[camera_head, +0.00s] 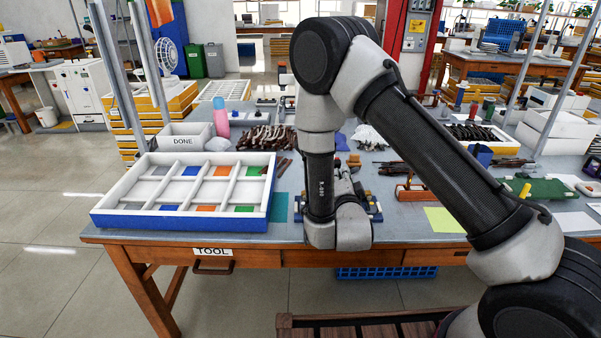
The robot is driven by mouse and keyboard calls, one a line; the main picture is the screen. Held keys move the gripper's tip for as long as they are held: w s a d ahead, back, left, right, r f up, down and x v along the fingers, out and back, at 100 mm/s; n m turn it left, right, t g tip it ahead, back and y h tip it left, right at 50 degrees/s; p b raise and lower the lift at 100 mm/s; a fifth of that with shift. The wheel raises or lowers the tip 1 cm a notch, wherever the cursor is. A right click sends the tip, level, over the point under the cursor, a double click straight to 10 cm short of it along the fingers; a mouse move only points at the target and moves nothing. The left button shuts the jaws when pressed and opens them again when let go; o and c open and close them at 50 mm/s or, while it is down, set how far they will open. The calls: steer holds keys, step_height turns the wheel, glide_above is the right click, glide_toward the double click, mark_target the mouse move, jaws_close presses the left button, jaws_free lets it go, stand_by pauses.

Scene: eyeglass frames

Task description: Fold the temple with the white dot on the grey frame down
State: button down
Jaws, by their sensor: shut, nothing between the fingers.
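My arm comes down in front of the middle of the table, and its wrist hangs near the front edge. My gripper is hidden behind the wrist, so its fingers do not show. Behind the wrist, a small fixture with blue and yellow parts (375,211) shows only in part. I cannot make out the grey frame or the temple with the white dot; the arm covers that spot.
A white sorting tray (105,208) with coloured compartments stands on the left of the table (440,262). A DONE box (183,141) and dark frames (265,137) lie behind. An orange stand (411,191) and yellow sheet (444,220) are to the right.

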steer(key=shift+f, duration=0.1)
steer(key=shift+d+f+m, duration=0.65)
steer(key=shift+f+m, duration=0.2)
steer(key=shift+m, duration=0.05)
steer(key=shift+d+f+m, duration=0.35)
steer(key=shift+f+m, duration=0.35)
steer(key=shift+d+f, duration=0.15)
steer(key=shift+f, duration=0.15)
steer(key=shift+d+f+m, duration=0.25)
steer(key=shift+f+m, duration=0.6)
steer(key=shift+m, duration=0.15)
steer(key=shift+a+r, duration=0.15)
steer(key=shift+r, duration=0.45)
steer(key=shift+s+a, duration=0.1)
steer(key=shift+s, duration=2.95)
